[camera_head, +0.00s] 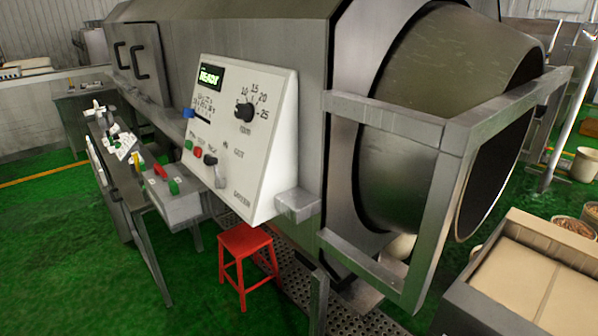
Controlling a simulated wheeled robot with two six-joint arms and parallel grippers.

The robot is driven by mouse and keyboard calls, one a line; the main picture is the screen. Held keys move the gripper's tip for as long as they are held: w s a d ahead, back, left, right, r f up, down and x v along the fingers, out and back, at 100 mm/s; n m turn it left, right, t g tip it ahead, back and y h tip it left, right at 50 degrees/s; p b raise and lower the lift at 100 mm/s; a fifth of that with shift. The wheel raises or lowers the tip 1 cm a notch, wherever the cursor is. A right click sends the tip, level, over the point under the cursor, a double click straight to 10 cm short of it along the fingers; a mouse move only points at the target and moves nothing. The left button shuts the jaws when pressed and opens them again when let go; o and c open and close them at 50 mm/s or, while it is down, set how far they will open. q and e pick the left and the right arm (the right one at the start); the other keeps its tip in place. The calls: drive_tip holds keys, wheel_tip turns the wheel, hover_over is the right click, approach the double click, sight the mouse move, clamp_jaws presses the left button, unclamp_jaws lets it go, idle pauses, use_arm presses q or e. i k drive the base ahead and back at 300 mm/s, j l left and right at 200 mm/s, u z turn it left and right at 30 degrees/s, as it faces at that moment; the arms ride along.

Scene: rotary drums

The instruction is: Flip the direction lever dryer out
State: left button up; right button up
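A white slanted control panel (246,170) is fixed to the side of the large steel drum housing. A black-knobbed lever (211,160) sits low on its face, with a pale stem running down to the right. Small lettering to its right is too blurred to read surely, so I cannot tell which direction it is set to. A green button (188,145) and a red button (198,153) are left of the lever. A green display (210,76) reads "READY", and a black rpm dial (245,111) is at upper right. Neither of my grippers is in view.
The open drum mouth (497,135) stands at right behind a steel frame (444,150). Green floor (70,250) is open at left.

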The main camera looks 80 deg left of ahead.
sight(219, 183)
drive_tip(key=u, duration=3.5)
